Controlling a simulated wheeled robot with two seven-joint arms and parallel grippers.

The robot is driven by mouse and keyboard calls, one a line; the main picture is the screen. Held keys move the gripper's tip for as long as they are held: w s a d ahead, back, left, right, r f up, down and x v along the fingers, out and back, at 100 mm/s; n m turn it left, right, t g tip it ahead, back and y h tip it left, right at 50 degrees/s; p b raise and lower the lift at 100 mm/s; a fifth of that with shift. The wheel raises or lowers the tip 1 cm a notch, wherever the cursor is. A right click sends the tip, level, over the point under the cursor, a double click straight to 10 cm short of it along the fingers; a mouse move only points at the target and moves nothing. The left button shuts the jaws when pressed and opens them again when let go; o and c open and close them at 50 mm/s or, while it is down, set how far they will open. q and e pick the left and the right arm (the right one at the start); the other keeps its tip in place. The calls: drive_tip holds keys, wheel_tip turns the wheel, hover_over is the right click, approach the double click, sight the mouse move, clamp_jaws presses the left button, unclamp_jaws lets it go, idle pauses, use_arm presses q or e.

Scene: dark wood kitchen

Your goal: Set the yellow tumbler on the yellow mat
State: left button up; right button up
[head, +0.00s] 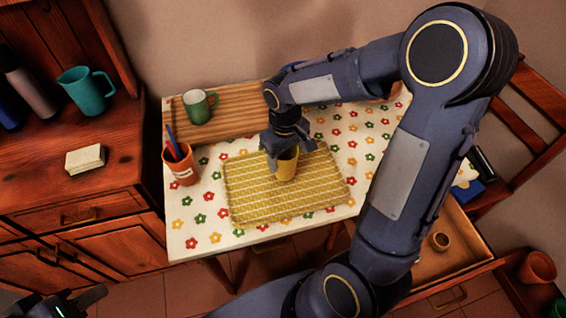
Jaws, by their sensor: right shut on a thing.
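The yellow tumbler (286,170) is upright over the middle of the yellow mat (245,202), which lies on the flower-patterned table. My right gripper (283,156) reaches down from above and is shut on the tumbler near its rim. The fingers cover part of the tumbler's top. I cannot tell whether the tumbler's base touches the mat. My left gripper (78,304) shows only partly at the bottom left corner, away from the table, and its jaw opening is unclear.
A green mug (199,107) stands on a striped wooden board (232,121) behind the mat. An orange cup with pens (181,166) stands left of the mat. A teal mug (87,90) is on the left cabinet. An open drawer (458,262) is at the right.

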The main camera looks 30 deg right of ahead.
drive_tip(key=shift+w+f, duration=0.25)
drive_tip(key=shift+f, duration=0.05)
drive_tip(key=shift+w+f, duration=0.1)
drive_tip(key=shift+f, duration=1.5)
drive_tip(key=shift+f, duration=0.1)
drive_tip(key=shift+f+b, duration=0.15)
drive_tip(key=shift+b, duration=0.25)
drive_tip(key=o, duration=1)
drive_tip(key=shift+c, duration=0.2)
